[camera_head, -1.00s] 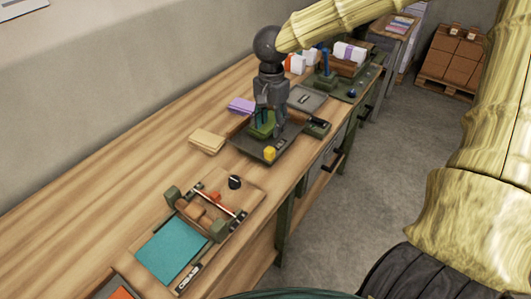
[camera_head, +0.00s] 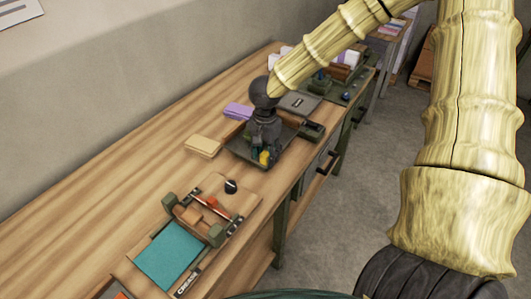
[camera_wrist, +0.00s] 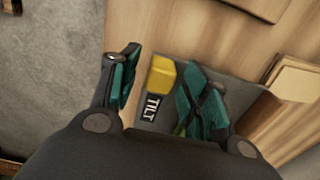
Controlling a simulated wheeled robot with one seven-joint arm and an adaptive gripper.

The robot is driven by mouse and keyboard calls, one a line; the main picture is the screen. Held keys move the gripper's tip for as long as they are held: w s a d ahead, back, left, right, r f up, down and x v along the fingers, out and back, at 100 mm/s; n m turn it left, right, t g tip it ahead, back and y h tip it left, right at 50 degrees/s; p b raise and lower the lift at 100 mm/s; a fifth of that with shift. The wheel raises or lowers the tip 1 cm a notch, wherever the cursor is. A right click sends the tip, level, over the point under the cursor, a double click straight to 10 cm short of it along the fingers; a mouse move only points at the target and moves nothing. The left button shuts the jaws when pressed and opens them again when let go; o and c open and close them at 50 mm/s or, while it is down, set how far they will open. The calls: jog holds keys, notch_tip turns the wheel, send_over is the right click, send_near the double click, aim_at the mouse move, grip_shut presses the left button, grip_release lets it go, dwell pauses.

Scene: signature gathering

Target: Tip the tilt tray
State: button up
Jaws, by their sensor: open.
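The tilt tray (camera_head: 240,149) is a shallow dark grey tray on the wooden bench. A yellow block (camera_head: 264,157) sits at its near edge, and a white-on-black TILT label (camera_wrist: 152,107) lies beside the block in the wrist view. My gripper (camera_head: 260,149) is low over the tray and hides part of it. In the wrist view my gripper (camera_wrist: 160,65) is open, with one teal-padded finger on each side of the yellow block (camera_wrist: 161,76). I cannot tell whether either finger touches it.
A wooden fixture with a teal sheet (camera_head: 169,256) and a CREASE label stands nearer. Tan paper (camera_head: 203,146) and a purple stack (camera_head: 238,110) lie beside the tray. A flat grey plate (camera_head: 299,103) lies beyond. The bench's left side is clear.

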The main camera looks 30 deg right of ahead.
jog(key=shift+f, duration=0.1)
grip_shut()
